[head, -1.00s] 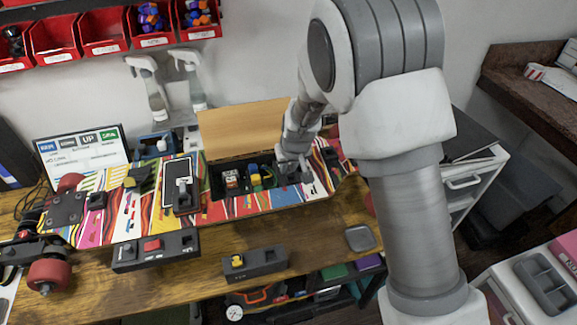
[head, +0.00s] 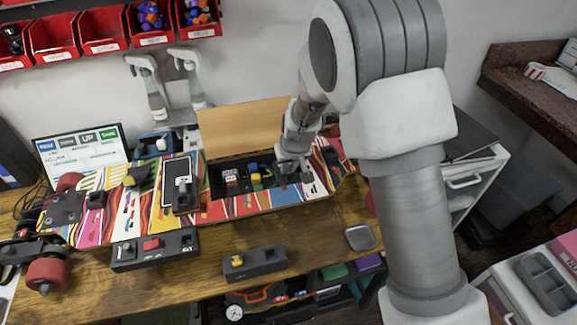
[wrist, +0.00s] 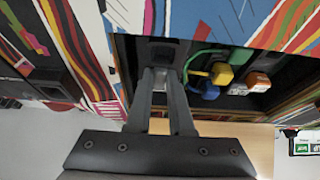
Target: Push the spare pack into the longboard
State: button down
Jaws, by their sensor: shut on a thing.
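The longboard (head: 268,203) lies across the bench, brightly striped, with an open compartment in its deck. My gripper (head: 284,165) reaches down into the right end of that compartment. In the wrist view my gripper (wrist: 162,72) has its narrow fingers shut on a dark block (wrist: 164,51), which looks like the spare pack. The block sits at the compartment's end, close to the wall. How deep it is seated I cannot tell. In the head view my gripper mostly hides it.
Yellow and blue connectors (wrist: 220,74) with a green cable and an orange-white part (wrist: 258,82) sit in the compartment beside my fingers. An open tan lid (head: 243,128) stands behind it. Dark switch boxes (head: 155,249) and (head: 254,263) and a small grey tray (head: 360,238) lie in front.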

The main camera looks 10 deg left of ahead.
jog(key=shift+f+b, duration=0.4)
jog(key=shift+f, duration=0.05)
dwell(0.3)
jog(key=shift+c, duration=2.2)
grip_release()
jog(key=shift+r, duration=0.3)
jog(key=shift+r+p, duration=1)
jog(key=shift+r, duration=0.15)
jog(key=shift+r, duration=0.15)
jog(key=shift+r+p, duration=2)
jog(key=shift+r, duration=0.95)
jog(key=shift+d, duration=0.1)
